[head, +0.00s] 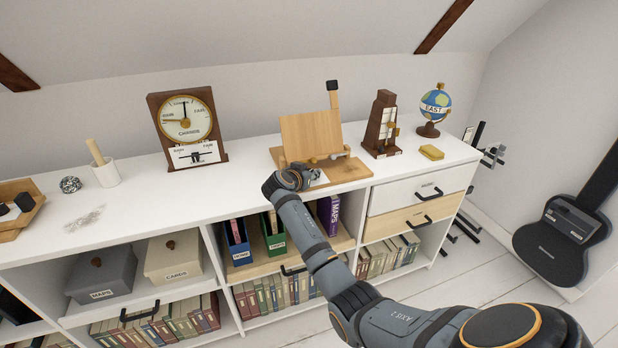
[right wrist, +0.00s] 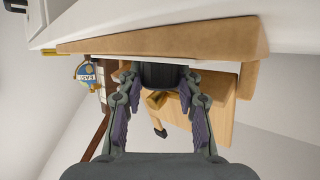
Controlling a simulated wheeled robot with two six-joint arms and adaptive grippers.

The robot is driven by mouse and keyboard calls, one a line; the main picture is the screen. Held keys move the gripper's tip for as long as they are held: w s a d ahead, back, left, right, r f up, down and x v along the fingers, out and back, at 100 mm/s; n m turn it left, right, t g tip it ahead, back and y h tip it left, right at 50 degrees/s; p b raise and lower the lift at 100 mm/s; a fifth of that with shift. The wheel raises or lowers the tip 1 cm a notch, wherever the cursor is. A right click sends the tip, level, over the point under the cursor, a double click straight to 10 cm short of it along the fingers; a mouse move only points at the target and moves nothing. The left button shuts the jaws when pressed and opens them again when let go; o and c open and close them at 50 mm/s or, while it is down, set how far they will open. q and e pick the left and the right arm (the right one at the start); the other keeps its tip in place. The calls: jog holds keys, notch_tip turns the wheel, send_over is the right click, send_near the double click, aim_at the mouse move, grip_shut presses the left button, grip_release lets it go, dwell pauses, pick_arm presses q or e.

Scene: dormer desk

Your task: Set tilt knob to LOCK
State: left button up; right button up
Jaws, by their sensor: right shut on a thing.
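The wooden tilting stand (head: 311,134) has a board leaning back on a flat base, on top of the white cabinet. My right gripper (head: 292,180) is at the front left edge of this base. In the right wrist view, my right gripper (right wrist: 163,90) has its two fingers on either side of a dark round knob (right wrist: 163,75) and is shut on it. A small brass-coloured piece (right wrist: 156,99) shows by the knob. The knob's markings are hidden, so its setting cannot be read. In the head view the gripper covers the knob. My left gripper is not in view.
A brown metronome (head: 382,125), a yellow sponge-like block (head: 431,152) and a globe (head: 435,104) stand right of the stand. A dial instrument (head: 187,128) and a white cup (head: 106,172) stand left.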

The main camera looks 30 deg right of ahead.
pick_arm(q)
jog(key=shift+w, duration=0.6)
pick_arm(e)
jog(key=o, duration=1.2)
jog(key=shift+c, duration=0.2)
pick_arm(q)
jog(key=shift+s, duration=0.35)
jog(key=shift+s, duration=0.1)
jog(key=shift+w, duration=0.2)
pick_arm(e)
jog(key=v, duration=1.2)
jog(key=shift+w, duration=0.1)
